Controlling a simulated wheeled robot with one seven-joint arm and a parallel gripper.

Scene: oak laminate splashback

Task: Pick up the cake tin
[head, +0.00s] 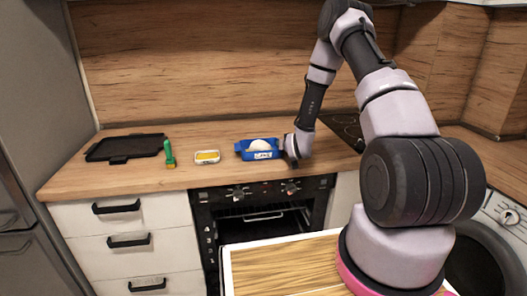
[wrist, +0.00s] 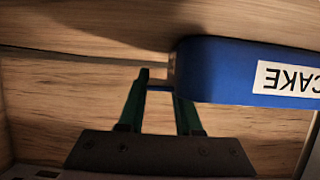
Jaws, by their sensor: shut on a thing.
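The cake tin (head: 246,156) is a blue rectangular tin with a white label on its front and something white and rounded inside. It stands upright on the wooden worktop, near the front edge. In the wrist view the tin (wrist: 220,75) fills the upper right, and its label reads CAKE upside down. My gripper (wrist: 160,82) has green fingers and is shut on the tin's end. In the head view my gripper is at the tin's right end, with the fingers mostly hidden by the wrist. I cannot tell any gap beneath the tin.
Left of the tin on the worktop (head: 225,132) are a white dish with yellow contents (head: 207,157), a green-handled tool (head: 169,152) and a black tray (head: 125,148). A dark hob (head: 345,130) lies to the right. The oven (head: 262,215) is below. The wooden splashback (head: 200,70) rises behind.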

